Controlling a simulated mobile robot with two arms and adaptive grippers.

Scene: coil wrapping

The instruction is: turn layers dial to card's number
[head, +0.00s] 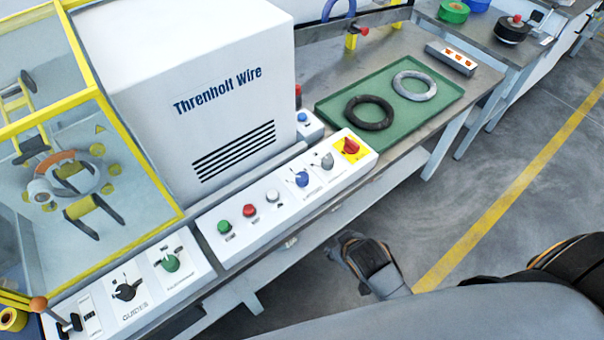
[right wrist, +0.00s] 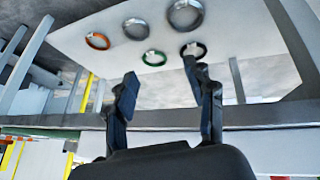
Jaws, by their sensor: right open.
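A white control panel (head: 285,190) runs along the front of the machine. On it are a blue dial (head: 301,178), a grey dial (head: 327,160), a green dial (head: 170,263) and a black dial (head: 125,290). Their small labels are too blurred to tell which is the layers dial. I cannot make out a card with a number. My right gripper (right wrist: 160,72) is open with nothing between its fingers in the right wrist view. A dark jointed part of my arm shows beyond the bench's front edge in the head view. My left gripper is not in view.
A white machine housing (head: 200,90) stands behind the panel, beside a yellow-framed guard (head: 130,120). A green tray (head: 440,100) holds a black coil (head: 369,101) and a grey coil (head: 435,84). A red switch (head: 351,146) sits at the panel's right end. The floor in front is clear.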

